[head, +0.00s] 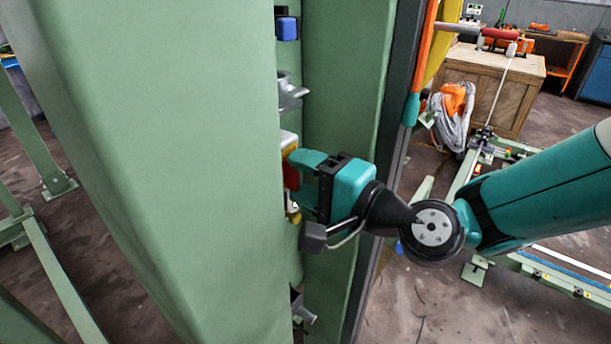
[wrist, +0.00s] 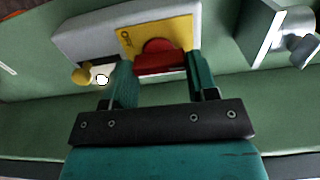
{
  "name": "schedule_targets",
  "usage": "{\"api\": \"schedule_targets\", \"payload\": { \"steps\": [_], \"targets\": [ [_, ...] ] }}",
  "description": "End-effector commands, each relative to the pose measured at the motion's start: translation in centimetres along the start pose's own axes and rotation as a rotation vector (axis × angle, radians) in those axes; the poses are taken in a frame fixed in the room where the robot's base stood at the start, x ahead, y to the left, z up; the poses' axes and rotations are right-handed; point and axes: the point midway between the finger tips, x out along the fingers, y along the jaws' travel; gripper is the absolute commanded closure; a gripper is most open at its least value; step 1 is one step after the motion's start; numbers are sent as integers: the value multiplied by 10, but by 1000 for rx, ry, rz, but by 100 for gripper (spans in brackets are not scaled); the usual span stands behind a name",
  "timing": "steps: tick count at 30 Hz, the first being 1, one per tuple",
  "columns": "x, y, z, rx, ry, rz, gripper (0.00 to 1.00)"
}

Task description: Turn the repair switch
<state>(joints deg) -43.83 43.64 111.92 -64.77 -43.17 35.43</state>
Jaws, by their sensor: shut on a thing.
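The repair switch is a red knob (wrist: 160,62) on a yellow plate (wrist: 182,32), fixed to a grey box (wrist: 90,38) on the green structure. My gripper (wrist: 160,80) has its teal fingers on both sides of the red knob and is shut on it. In the head view my gripper (head: 298,172) reaches into the recess between two green columns, and only a sliver of the red knob (head: 290,175) shows. The fingers hide part of the knob and plate.
The front green column (head: 170,170) hides much of the recess. A blue box (head: 287,28) and a grey metal fitting (head: 290,92) sit above the switch. A grey fitting (head: 301,308) sits below. A yellow knob (wrist: 82,75) is close beside my left finger in the wrist view.

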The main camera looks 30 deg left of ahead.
Motion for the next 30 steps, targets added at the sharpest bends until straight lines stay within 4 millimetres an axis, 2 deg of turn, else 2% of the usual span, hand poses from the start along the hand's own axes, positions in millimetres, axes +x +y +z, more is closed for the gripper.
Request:
{"api": "schedule_targets", "payload": {
  "steps": [1,2,5,20,25,30],
  "targets": [
    [0,0,-1,2,2,-1,71],
    [0,0,-1,2,2,-1,45],
    [0,0,-1,2,2,-1,22],
    [-2,1,0,0,0,1,21],
    [-21,3,-1,2,3,2,21],
    [-62,5,-2,2,7,0,21]
  ]
}}
